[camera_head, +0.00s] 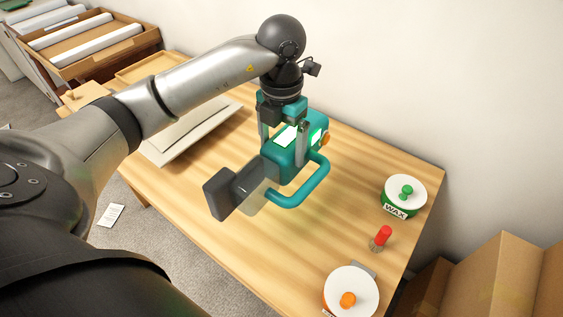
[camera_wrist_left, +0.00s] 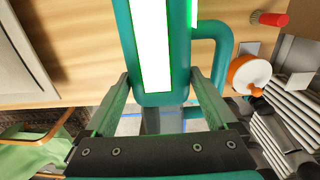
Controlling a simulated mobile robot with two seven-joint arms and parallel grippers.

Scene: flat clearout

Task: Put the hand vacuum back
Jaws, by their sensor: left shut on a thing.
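The hand vacuum (camera_head: 290,165) has a teal body, a teal loop handle and a dark grey nozzle pointing to the lower left. It shows green-edged white panels, and its teal body fills the middle of the left wrist view (camera_wrist_left: 152,45). My left gripper (camera_head: 283,138) comes down from above and is shut on the vacuum's body; its fingers flank the teal body in the wrist view (camera_wrist_left: 160,100). The vacuum appears held above the wooden table (camera_head: 235,240); the exact gap is hard to tell. My right gripper is not in view. I cannot identify the vacuum's place.
At the table's right stand a green wax tin (camera_head: 405,193), a small red-topped object (camera_head: 382,238) and a white-lidded pot with an orange knob (camera_head: 350,290). A pale flat panel (camera_head: 190,132) lies at the left. Cardboard boxes (camera_head: 500,275) stand right of the table.

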